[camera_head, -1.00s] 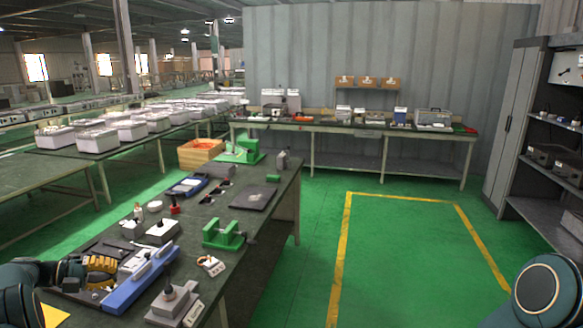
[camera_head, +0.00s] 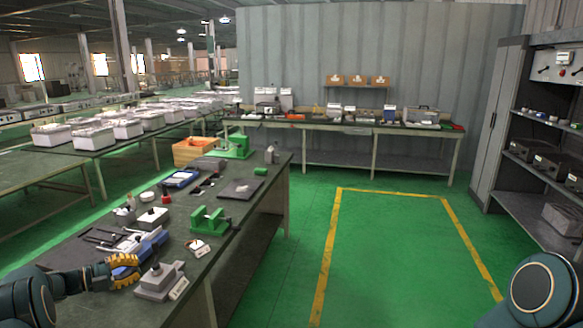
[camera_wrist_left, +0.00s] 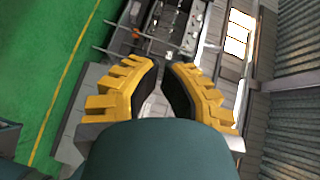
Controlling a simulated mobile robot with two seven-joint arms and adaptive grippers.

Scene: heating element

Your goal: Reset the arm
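My left arm comes in from the lower left of the head view. Its yellow-fingered left gripper (camera_head: 128,264) is over the near part of the dark workbench (camera_head: 105,308), close beside a blue device (camera_head: 152,243) and a grey box-like fixture (camera_head: 158,281). In the left wrist view the left gripper (camera_wrist_left: 161,66) is partly open, with a narrow gap between the fingertips and nothing held. A rounded joint of my right arm (camera_head: 545,288) shows at the lower right of the head view. My right gripper is out of view.
A green clamp fixture (camera_head: 210,221), a dark flat plate (camera_head: 240,189) and a green press (camera_head: 236,146) stand on the bench. An orange crate (camera_head: 194,149) is behind it. Green floor inside yellow lines (camera_head: 385,250) is clear. A grey shelf (camera_head: 545,150) stands right.

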